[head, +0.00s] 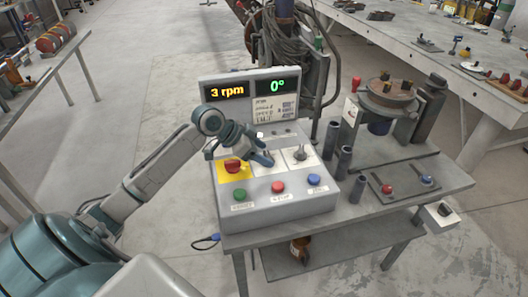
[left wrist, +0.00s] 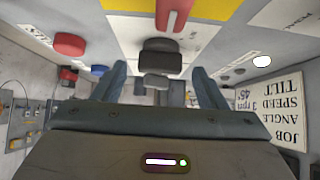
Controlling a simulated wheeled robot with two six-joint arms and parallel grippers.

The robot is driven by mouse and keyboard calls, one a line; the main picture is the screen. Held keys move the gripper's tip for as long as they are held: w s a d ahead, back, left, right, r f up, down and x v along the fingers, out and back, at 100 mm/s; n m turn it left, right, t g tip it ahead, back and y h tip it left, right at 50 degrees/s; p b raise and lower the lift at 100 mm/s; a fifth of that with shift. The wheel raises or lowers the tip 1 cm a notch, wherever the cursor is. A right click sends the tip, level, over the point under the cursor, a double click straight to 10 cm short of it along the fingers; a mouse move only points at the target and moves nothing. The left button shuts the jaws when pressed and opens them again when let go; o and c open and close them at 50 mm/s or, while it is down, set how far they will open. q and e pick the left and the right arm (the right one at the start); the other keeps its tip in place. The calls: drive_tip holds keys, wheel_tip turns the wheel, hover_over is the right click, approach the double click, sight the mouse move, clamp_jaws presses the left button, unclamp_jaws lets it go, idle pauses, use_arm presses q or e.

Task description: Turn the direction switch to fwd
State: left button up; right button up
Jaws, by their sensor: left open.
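The grey control box (head: 275,207) stands at the left end of the bench. In the left wrist view a black rotary knob (left wrist: 160,58), which appears to be the direction switch, sits on a pale plate beside a red knob (left wrist: 173,18) on a yellow plate. My left gripper (left wrist: 161,85) is open, with its fingers on either side of the black knob's line; contact cannot be told. In the head view the left gripper (head: 264,158) is over the middle plate and hides the black knob. Its fwd marking is not readable. The right gripper is not in view.
The displays (head: 253,91) read 3 rpm and 0°. A green button (head: 239,195), red button (head: 278,187) and blue button (head: 314,180) line the box front. A lever (head: 300,153) stands right of the gripper. Dark upright tubes (head: 332,137) stand beyond the box.

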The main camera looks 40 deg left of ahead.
use_arm(q)
drive_tip(key=shift+w+d+f, duration=0.25)
drive_tip(key=shift+w+f, duration=0.05)
drive_tip(key=shift+f, duration=0.1)
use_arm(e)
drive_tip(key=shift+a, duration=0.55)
use_arm(q)
drive_tip(key=shift+c, duration=0.5)
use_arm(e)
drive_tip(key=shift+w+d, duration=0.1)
use_arm(q)
drive_tip(key=c, duration=0.9)
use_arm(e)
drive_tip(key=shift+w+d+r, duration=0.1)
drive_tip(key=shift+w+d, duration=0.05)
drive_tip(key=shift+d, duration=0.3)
